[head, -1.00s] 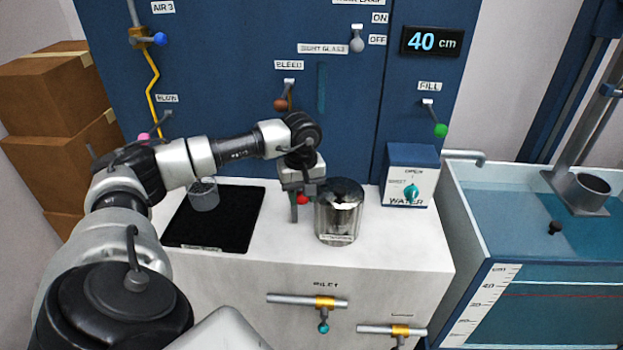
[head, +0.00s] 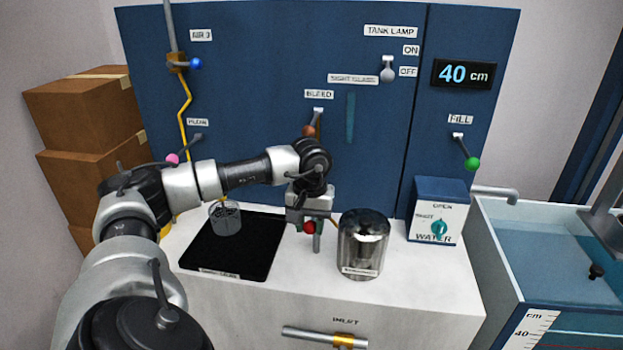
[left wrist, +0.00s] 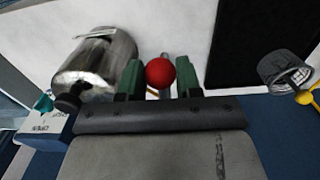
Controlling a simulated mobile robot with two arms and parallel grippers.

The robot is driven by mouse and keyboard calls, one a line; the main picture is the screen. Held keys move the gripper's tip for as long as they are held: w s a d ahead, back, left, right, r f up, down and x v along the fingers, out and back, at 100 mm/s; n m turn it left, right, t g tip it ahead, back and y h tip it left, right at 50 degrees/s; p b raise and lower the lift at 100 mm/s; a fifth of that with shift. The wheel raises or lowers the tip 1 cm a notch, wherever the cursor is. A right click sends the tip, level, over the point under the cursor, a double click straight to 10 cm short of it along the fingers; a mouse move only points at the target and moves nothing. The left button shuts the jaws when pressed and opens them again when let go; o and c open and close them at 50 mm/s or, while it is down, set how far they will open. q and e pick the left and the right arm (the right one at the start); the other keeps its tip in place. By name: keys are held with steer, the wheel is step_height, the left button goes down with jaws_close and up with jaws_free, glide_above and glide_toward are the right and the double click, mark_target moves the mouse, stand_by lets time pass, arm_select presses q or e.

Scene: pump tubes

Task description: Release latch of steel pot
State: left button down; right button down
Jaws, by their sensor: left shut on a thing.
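The steel pot (head: 363,243) is a shiny, upright metal cylinder with a label low on its front, standing on the white bench. It also shows in the left wrist view (left wrist: 100,62), left of the fingers. A red ball knob (head: 309,227), apparently the latch handle, sits just left of the pot. My left gripper (head: 314,236) points down beside the pot and is shut on this knob. In the left wrist view the red knob (left wrist: 160,73) sits between the green fingertips (left wrist: 159,85). How the knob joins the pot is mostly hidden. My right gripper is not in view.
A black mat (head: 235,250) with a small grey mesh cup (head: 226,219) lies left of the pot. A blue water box (head: 440,190) with a teal knob stands to the right. The blue panel (head: 250,90) with levers rises behind. A water tank (head: 540,260) is at far right.

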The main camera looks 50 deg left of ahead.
arm_select(q)
steer(key=shift+a+r, duration=0.1)
steer(key=c, duration=0.8)
jaws_free()
steer(key=shift+o, duration=0.2)
step_height(320, 180, up, 11)
steer(key=shift+b, duration=0.45)
steer(key=shift+f, duration=0.2)
